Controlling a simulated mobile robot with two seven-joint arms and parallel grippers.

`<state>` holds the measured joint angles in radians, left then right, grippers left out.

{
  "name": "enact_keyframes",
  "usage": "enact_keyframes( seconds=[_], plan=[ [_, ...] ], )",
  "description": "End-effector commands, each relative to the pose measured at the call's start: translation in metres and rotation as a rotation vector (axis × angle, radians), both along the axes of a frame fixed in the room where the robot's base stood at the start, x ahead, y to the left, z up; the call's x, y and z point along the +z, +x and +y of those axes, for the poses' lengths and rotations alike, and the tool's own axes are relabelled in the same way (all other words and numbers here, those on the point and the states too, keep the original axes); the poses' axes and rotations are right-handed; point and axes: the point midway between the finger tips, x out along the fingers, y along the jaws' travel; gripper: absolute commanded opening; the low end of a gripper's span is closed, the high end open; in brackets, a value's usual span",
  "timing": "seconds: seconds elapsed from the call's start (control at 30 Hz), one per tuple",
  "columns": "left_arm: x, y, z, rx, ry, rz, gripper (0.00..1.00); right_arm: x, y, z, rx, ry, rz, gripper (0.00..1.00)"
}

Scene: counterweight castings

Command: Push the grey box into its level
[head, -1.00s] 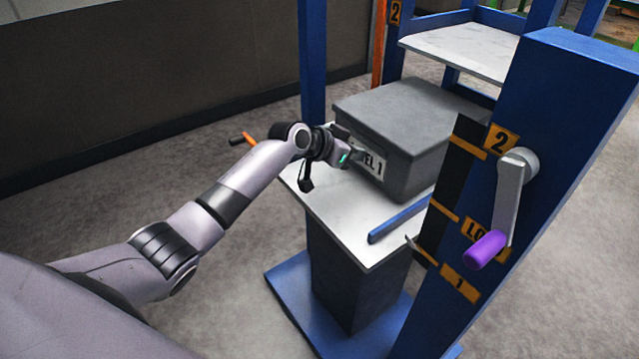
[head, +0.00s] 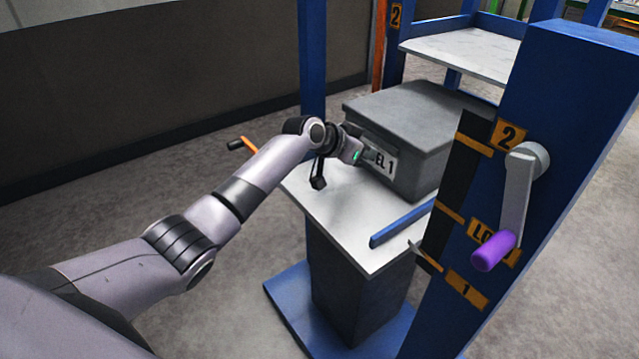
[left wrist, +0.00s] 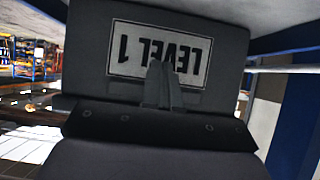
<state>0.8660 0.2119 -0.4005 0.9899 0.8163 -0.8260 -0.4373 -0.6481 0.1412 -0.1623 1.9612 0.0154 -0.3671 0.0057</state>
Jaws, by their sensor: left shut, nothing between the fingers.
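The grey box (head: 425,125) with a lid sits on the white platform (head: 340,215) in front of the blue frame. Its white label (head: 381,163) faces my left arm and ends in "EL 1"; the left wrist view shows the label (left wrist: 190,52) upside down as "LEVEL 1". My left gripper (head: 362,155) is shut and empty, with its fingertips at the label face of the box. In the left wrist view the closed fingers (left wrist: 161,82) overlap the label and appear to touch it. My right gripper is not in view.
A blue post with level marks and a crank with a purple handle (head: 494,250) stands at the right. A blue rail (head: 402,223) lies along the platform's right edge. A second white shelf (head: 465,48) is higher at the back.

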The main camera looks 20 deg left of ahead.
Motion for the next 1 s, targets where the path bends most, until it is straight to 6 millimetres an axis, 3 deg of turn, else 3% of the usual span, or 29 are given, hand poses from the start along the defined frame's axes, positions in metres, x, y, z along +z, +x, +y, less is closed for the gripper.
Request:
enact_keyframes(
  seconds=[0.43,1.0],
  plan=[
    [0.0,0.0,-0.002,-0.003,-0.002,-0.001,0.0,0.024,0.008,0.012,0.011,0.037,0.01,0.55],
    [-0.004,0.026,-0.017,-0.002,-0.002,-0.002,0.0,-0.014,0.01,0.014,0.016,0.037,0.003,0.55]
  ],
)
